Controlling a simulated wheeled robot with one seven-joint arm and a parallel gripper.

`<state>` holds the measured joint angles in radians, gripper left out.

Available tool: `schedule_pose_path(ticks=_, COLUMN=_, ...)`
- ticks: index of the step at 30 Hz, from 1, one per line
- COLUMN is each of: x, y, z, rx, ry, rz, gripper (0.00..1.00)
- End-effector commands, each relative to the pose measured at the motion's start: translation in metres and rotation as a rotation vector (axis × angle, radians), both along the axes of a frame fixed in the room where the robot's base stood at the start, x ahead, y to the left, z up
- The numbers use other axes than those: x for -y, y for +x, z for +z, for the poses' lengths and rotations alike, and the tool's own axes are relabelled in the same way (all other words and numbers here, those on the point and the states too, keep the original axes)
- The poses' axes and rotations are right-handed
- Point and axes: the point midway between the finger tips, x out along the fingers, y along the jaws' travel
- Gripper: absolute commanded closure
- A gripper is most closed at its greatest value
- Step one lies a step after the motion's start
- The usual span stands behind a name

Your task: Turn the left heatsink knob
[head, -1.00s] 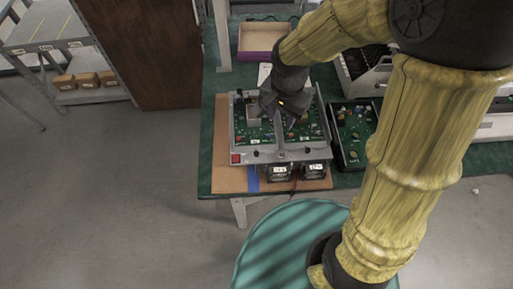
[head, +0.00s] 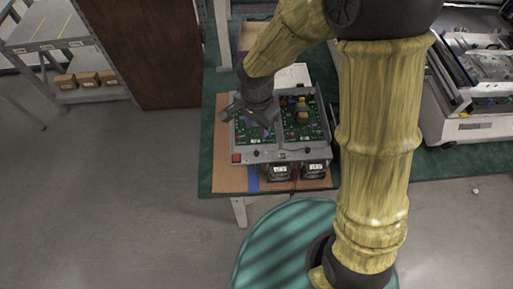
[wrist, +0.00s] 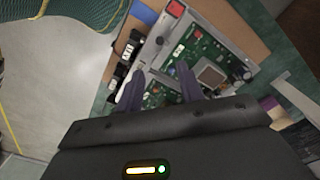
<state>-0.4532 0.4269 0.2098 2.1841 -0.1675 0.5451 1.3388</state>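An open electronics chassis with green circuit boards lies on the table; its front panel (head: 285,156) has small dark knobs, the left one (head: 256,153) near the red switch. A tan block (head: 302,113) stands on the right board. A grey square block (wrist: 211,77) shows right of my fingers in the wrist view; it may be a heatsink. I cannot tell which part is the left heatsink knob. My gripper (head: 249,121) is over the left side of the chassis in the head view. Its two fingers (wrist: 159,73) are apart with nothing between them, above the board.
The chassis rests on a brown board (head: 228,180) with blue tape, on a green-topped table (head: 207,150). Two black units (head: 279,172) sit at its front. A larger grey machine (head: 470,129) stands at right. A shelf (head: 60,40) is far left; open floor lies in front.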

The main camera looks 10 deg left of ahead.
Motion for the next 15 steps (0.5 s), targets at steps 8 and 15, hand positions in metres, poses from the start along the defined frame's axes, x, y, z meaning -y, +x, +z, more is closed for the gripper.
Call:
schedule_pose_path(ticks=8, x=0.000, y=-0.002, z=-0.048, rx=-0.005, ry=-0.003, rz=0.002, gripper=0.62)
schedule_pose_path(ticks=15, x=0.000, y=-0.002, z=-0.086, rx=-0.005, ry=-0.002, rz=0.002, gripper=0.62)
